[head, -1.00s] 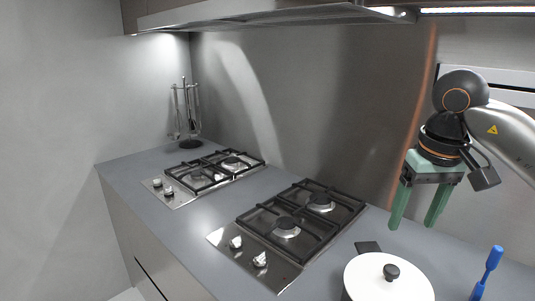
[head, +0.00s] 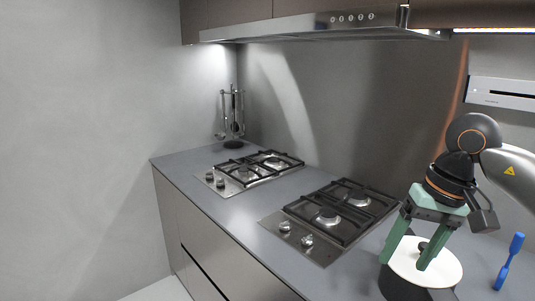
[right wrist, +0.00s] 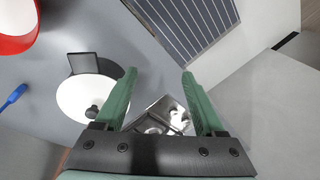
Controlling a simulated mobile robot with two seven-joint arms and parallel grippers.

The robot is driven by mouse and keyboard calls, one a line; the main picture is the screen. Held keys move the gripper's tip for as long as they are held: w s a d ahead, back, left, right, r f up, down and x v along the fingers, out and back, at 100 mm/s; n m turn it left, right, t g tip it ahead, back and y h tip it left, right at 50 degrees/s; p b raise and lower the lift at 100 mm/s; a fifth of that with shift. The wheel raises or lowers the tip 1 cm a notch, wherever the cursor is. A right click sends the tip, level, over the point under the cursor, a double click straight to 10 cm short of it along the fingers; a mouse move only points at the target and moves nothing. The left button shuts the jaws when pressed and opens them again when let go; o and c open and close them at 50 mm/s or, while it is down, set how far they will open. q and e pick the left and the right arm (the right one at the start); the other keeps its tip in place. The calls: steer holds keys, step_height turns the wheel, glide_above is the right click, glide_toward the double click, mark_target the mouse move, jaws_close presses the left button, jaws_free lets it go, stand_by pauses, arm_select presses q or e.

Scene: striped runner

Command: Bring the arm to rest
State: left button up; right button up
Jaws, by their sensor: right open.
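My right gripper (head: 402,265) is open and empty, with green fingers pointing down. In the head view it overlaps the dark pot (head: 405,289) with the white lid (head: 402,262). In the right wrist view the open fingers (right wrist: 158,74) have nothing between them but counter and part of a hob. There the white lid (right wrist: 78,97) lies to the left of the fingers, with its dark knob (right wrist: 92,111) beside the left finger. My right arm comes in from the right. My left gripper is not in view.
Two gas hobs (head: 330,220) (head: 250,168) are set in the grey counter. The right wrist view shows a red vessel (right wrist: 16,42) and a striped runner (right wrist: 190,25). A utensil stand (head: 233,143) is at the back; a range hood (head: 320,27) hangs above.

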steer(key=s+a+f+m+y, duration=0.2)
steer(key=a+m+y, duration=0.75)
steer(key=a, duration=0.25)
steer(key=s+a+f+m+y, duration=0.2)
steer(key=a+m+y, duration=0.7)
steer(key=a+m, duration=0.25)
steer(key=w+d+f+m+t+h, duration=0.2)
steer(key=d+f+m+t+h, duration=0.4)
steer(key=m, duration=0.9)
steer(key=w+d+f+m+t+h, duration=0.2)
steer(key=w+f+m+t+h, duration=0.15)
steer(key=f+m+t, duration=0.8)
steer(key=s+d+f+m+g+h, duration=0.4)
steer(key=s+f+m, duration=0.4)
steer(key=f+m, duration=0.2)
steer(key=s+d+f+m+g+h, duration=0.4)
steer(key=s+d+f+m, duration=0.1)
steer(key=s+f+m, duration=0.4)
steer(key=shift+s+f+m+g+h+p, duration=0.3)
steer(key=shift+f+m+g+h+p, duration=0.1)
steer(key=shift+f+m, duration=0.35)
